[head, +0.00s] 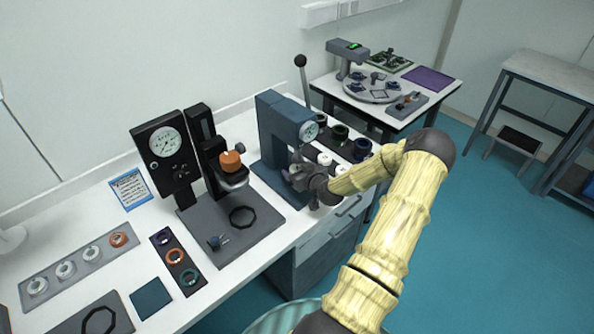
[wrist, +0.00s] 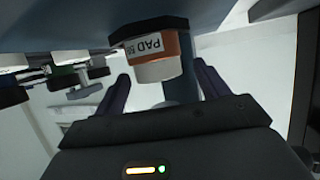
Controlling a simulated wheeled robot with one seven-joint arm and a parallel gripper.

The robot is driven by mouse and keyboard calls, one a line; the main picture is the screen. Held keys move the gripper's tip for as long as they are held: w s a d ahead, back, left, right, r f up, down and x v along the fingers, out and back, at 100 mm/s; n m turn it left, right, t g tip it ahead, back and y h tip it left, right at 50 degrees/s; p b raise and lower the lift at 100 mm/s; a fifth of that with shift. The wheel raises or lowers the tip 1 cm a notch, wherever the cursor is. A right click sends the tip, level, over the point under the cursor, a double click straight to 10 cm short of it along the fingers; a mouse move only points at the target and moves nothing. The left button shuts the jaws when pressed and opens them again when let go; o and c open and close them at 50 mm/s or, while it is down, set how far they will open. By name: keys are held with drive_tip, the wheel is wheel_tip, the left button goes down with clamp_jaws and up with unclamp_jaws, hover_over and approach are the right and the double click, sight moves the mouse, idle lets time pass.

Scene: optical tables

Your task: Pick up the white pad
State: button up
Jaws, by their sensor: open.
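In the wrist view, a short round pad (wrist: 158,70) has a white end, an orange band with a label reading PAD and a number that looks like 55, and a black collar. The label appears upside down. My gripper (wrist: 165,90) is open, with one dark finger to either side of the pad; I cannot tell whether they touch it. In the head view my gripper (head: 298,174) is at the front of the blue press (head: 277,135), low over its base. I cannot make out the pad there.
White-topped round pieces (head: 325,159) and dark rings stand in a rack right of the press. A black gauge stand (head: 165,160) with an orange-topped piece (head: 231,160) is to the left. Ring trays (head: 78,262) lie at the front left.

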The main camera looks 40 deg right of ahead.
drive_tip(key=c, duration=1.2)
drive_tip(key=shift+o, duration=0.2)
drive_tip(key=shift+r, duration=0.15)
drive_tip(key=shift+r+b, duration=0.5)
drive_tip(key=shift+r, duration=0.45)
drive_tip(key=s+a+r+b, duration=0.1)
drive_tip(key=s+a+b, duration=0.2)
drive_tip(key=s, duration=1.4)
drive_tip(key=shift+s+a+r+b, duration=0.15)
drive_tip(key=shift+s+r+b, duration=0.05)
drive_tip(key=shift+s+b, duration=0.2)
drive_tip(key=shift+w, duration=0.15)
